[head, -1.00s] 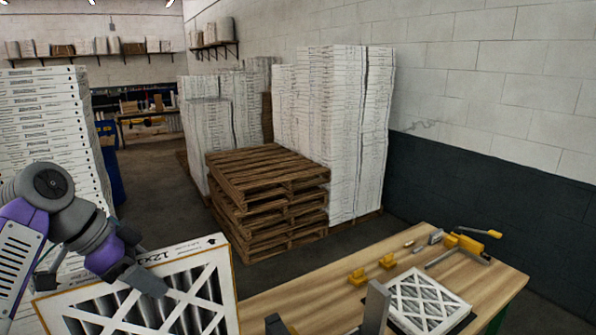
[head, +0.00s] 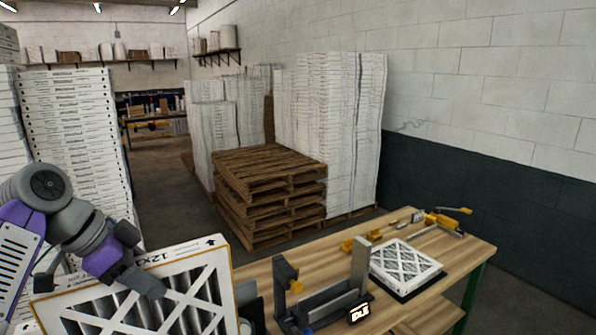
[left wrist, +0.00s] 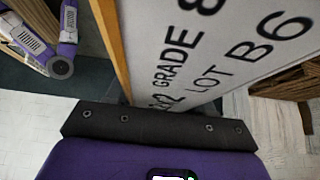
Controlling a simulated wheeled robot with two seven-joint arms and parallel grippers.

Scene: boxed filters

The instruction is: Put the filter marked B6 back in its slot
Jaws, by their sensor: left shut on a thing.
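The filter (head: 190,262) is a large pleated panel in a white card frame with white cross struts, at the lower left of the head view. Its upper edge shows a size print and an arrow. In the left wrist view its frame side (left wrist: 205,75) reads "GRADE 8" and "LOT B6". My left gripper (head: 140,280) is shut on this filter at its upper edge and holds it tilted beside the bench. The filter's lower part is cut off by the picture. My right gripper is not in view. I cannot tell which place is the slot.
A wooden bench (head: 415,308) carries a dark upright fixture (head: 325,300) with an "IDLE" display, a smaller white filter (head: 405,262) and yellow clamps (head: 440,220). Pallets (head: 268,195) and tall white stacks (head: 325,130) stand behind. Another stack (head: 80,130) stands at left.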

